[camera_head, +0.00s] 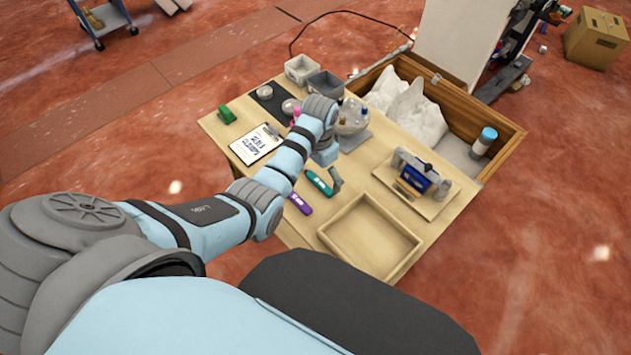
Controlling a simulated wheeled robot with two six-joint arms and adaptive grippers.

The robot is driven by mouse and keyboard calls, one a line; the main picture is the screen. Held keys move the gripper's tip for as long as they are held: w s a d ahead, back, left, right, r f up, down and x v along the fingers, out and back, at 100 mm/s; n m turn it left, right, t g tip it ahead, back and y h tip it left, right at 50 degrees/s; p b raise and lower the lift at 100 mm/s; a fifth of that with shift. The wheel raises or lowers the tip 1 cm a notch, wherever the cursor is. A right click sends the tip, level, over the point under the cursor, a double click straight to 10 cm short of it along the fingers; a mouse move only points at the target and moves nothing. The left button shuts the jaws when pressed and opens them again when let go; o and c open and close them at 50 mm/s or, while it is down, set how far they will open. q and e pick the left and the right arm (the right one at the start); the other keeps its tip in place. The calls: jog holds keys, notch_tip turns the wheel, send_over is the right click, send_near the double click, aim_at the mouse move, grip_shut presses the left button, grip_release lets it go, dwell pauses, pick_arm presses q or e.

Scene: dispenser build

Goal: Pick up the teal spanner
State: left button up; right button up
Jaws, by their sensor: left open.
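The teal spanner (318,183) lies on the wooden table (408,146), near the middle of its front half. A purple spanner-like tool (299,203) lies just to its left and nearer to me. My left gripper (334,178) is open and points down right beside the teal spanner, at its right upper side. The gripper covers part of the area around the spanner, and I cannot tell whether a finger touches it. My right gripper is not in view.
An empty wooden tray (372,232) sits at the table's front right. A board with a blue device (417,178) is to its upper right. A clipboard (256,143), a green item (227,114) and grey bins (300,69) stand farther left. A wooden crate (497,157) adjoins the far side.

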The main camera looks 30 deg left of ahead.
aim_at(318, 184)
pick_arm(q)
notch_tip(318, 184, down, 4)
jog(key=shift+a+f+b, duration=0.1)
jog(key=shift+a+b, duration=0.05)
jog(key=shift+b, duration=0.45)
jog(key=c, duration=1.9)
